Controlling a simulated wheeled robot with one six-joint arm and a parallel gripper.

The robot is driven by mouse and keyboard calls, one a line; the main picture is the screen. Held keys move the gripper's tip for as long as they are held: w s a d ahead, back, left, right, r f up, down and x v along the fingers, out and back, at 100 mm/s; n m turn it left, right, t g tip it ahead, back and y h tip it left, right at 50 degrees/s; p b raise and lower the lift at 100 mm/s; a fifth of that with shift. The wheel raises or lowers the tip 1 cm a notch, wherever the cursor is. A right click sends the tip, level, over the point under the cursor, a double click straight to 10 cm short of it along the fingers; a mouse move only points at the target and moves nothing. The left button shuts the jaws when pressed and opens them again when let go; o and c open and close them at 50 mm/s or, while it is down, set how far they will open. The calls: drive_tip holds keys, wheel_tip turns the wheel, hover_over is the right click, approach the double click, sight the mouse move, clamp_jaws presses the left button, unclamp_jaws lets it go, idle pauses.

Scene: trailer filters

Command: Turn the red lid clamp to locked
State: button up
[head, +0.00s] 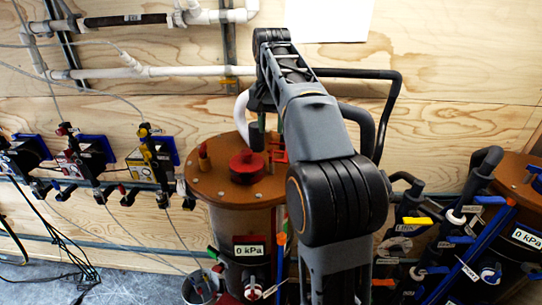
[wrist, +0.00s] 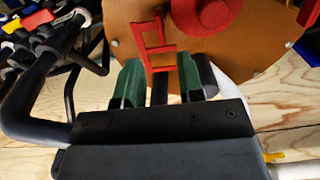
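The red lid clamp (head: 279,150) is a small ladder-like frame at the edge of the brown round lid (head: 222,188) of a filter vessel, just right of the red knob (head: 247,167). In the wrist view the clamp (wrist: 153,46) stands in front of the lid (wrist: 130,14), with the red knob (wrist: 200,12) to its upper right. My gripper (wrist: 160,72) is open, its two green fingertips on either side of the clamp's near end. I cannot tell whether they touch it. In the head view my arm hides most of the gripper.
A white and black hose (head: 242,115) rises beside the clamp. Valves with blue-backed gauges (head: 95,155) line the left. Another brown-lidded vessel (head: 515,175) with dark pipes and coloured handles stands at the right. The plywood wall (head: 440,90) is behind.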

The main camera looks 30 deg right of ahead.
sight(271, 152)
wheel_tip(271, 152, down, 8)
drive_tip(key=shift+r+b, duration=0.25)
drive_tip(key=shift+b, duration=0.2)
clamp_jaws()
idle(0.4)
